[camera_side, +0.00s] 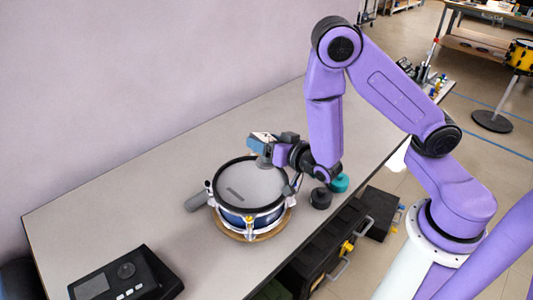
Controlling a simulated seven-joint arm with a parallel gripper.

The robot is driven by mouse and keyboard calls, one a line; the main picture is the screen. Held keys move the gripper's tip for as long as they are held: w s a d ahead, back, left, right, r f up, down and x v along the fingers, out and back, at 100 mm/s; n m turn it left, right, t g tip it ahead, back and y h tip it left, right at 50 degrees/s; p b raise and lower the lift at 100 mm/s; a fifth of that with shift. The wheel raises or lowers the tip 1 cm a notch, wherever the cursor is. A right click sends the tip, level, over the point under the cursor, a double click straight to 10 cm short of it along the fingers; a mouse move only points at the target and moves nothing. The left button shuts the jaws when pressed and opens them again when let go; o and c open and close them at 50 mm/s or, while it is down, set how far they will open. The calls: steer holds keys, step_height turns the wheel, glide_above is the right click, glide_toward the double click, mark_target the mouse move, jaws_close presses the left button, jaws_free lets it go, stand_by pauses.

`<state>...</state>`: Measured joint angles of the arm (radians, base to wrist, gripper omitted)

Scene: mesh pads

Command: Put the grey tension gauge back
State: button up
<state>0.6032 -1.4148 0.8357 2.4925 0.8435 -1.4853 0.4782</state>
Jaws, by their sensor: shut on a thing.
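The grey tension gauge (263,161) is at the far right edge of the drum head, small in the side view, with a blue-grey and white part (259,140) above it. My gripper (272,152) reaches in from the right and is shut on the gauge; its fingers partly hide it. The snare drum (240,184) has a grey mesh head, a dark blue shell and chrome fittings, and stands on a round wooden base (240,235). I cannot tell whether the gauge touches the head.
A black module (125,275) is at the front left. The table's left and back are clear.

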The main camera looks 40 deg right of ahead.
steer(key=shift+r, duration=0.95)
steer(key=shift+w+d, duration=0.15)
steer(key=shift+d, duration=0.2)
steer(key=w+d+f+n+g+y, duration=0.1)
steer(key=w+d+f+n+y, duration=0.2)
steer(key=w+d+n+y, duration=0.5)
steer(key=s+d+f+n+g+y, duration=0.1)
steer(key=s+d+f+g+y, duration=0.1)
steer(key=d, duration=0.4)
steer(key=s+d+f+n+g+y, duration=0.1)
steer(key=s+d+f+g+y, duration=0.15)
steer(key=d, duration=0.35)
steer(key=shift+w+d+f, duration=0.7)
steer(key=shift+w+f, duration=1.35)
steer(key=shift+w, duration=0.15)
steer(key=shift+w+d+f, duration=0.65)
steer(key=shift+w+f, duration=1.4)
steer(key=shift+w, duration=0.1)
steer(key=shift+w+d+f, duration=0.7)
steer(key=shift+w+f, duration=1.35)
steer(key=shift+w, duration=0.15)
